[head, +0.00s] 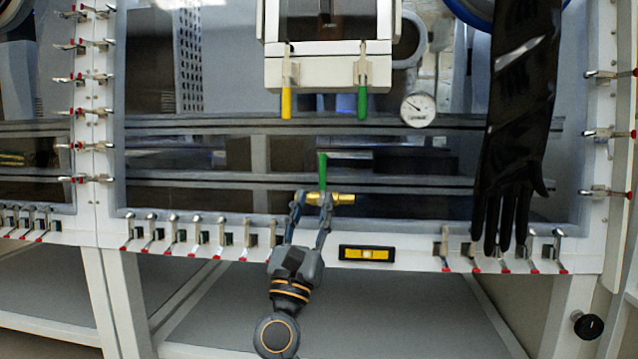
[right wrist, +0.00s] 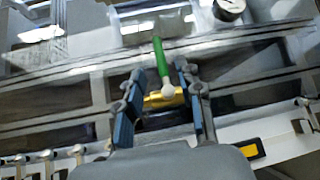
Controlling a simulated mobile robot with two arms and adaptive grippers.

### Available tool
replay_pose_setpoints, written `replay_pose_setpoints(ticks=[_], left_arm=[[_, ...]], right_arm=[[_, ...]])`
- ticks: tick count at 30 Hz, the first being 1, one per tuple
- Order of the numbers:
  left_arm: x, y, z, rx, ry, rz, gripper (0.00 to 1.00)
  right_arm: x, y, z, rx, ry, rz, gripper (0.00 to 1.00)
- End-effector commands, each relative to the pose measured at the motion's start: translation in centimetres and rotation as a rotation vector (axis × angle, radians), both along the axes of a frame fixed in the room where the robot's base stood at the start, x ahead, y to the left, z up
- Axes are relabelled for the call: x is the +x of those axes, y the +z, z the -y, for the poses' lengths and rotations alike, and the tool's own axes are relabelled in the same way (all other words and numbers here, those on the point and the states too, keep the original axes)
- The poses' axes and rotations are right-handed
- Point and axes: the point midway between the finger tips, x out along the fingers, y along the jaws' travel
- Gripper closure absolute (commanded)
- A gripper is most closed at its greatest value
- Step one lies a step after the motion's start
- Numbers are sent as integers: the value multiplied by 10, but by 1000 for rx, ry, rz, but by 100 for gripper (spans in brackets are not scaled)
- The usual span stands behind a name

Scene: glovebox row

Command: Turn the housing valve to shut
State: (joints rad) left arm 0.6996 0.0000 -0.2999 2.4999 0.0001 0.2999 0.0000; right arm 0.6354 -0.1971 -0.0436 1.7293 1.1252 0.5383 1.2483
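A brass valve (head: 344,199) with a green lever handle (head: 323,168) sits low on the glovebox front. The handle points up, across the brass body. My right gripper (head: 312,196) is at this valve with its fingers spread. In the right wrist view, the green handle (right wrist: 161,62) and brass body (right wrist: 163,97) show between the two fingers (right wrist: 163,88). The fingers look apart from the handle; whether one touches the brass body I cannot tell. My left gripper is not in view.
A white housing (head: 325,72) above carries a yellow lever (head: 286,104) and a green lever (head: 362,104), both hanging down. A round gauge (head: 417,109) is beside it. A black glove (head: 515,130) hangs at right. Red-tipped clamps (head: 173,233) line the frame. A yellow level (head: 367,254) is below right.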

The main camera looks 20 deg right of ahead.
Motion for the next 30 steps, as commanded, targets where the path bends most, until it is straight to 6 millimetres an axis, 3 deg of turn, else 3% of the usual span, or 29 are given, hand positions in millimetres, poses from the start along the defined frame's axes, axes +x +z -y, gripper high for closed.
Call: replay_pose_setpoints(ticks=[7,30], left_arm=[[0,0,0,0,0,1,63],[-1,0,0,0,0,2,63]], right_arm=[[-14,-19,-13,2,0,0,64],[-15,-20,-14,1,0,1,64]])
